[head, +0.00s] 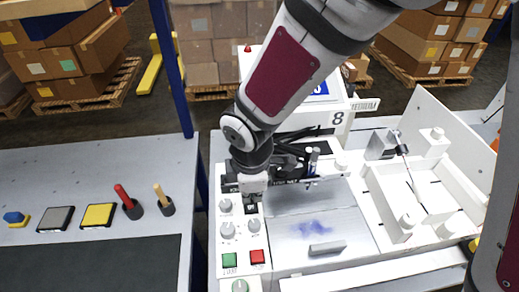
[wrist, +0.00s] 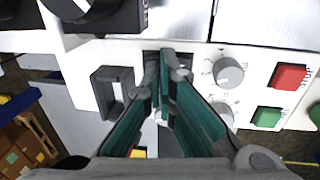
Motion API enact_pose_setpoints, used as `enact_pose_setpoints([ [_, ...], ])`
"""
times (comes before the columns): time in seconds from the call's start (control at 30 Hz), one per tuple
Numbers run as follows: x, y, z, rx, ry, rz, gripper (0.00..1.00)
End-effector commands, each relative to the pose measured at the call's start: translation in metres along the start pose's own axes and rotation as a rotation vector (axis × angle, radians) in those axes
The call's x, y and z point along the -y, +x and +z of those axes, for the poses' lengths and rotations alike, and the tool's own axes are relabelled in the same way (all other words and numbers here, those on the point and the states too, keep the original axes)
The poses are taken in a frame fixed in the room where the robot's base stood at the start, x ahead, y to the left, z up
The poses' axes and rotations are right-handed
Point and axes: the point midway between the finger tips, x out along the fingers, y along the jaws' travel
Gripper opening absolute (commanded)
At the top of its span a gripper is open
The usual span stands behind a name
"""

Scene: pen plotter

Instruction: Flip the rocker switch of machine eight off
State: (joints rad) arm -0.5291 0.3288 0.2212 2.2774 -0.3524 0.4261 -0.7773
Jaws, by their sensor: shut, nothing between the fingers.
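Machine eight, a white pen plotter marked "8" (head: 337,118), stands at the right in the head view. Its control panel (head: 213,250) runs along its left side. My gripper (head: 251,194) is shut and empty, low over the upper part of this panel. In the wrist view my gripper's teal fingers (wrist: 167,68) are together at a dark rocker switch (wrist: 151,55) set in the white panel. The fingers cover most of the switch, so I cannot tell its position or whether they touch it. In the head view a small dark part of the switch shows just below the fingertips.
Grey knobs (head: 228,230), a green button (head: 229,260) and a red button (head: 257,256) sit lower on the panel. A dark handle-like frame (wrist: 115,90) is left of the fingers in the wrist view. A table (head: 80,160) with coloured controls stands at left.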

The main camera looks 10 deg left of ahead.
Motion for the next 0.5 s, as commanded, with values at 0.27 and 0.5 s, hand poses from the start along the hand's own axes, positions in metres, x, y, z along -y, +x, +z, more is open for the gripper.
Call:
enact_pose_setpoints([
  [0.27, -0.003, 0.0058, 0.0, 0.003, 0.002, -0.082, 0.0],
  [0.5, -0.0018, 0.0064, 0.0002, 0.004, -0.001, -0.078, 0.0],
])
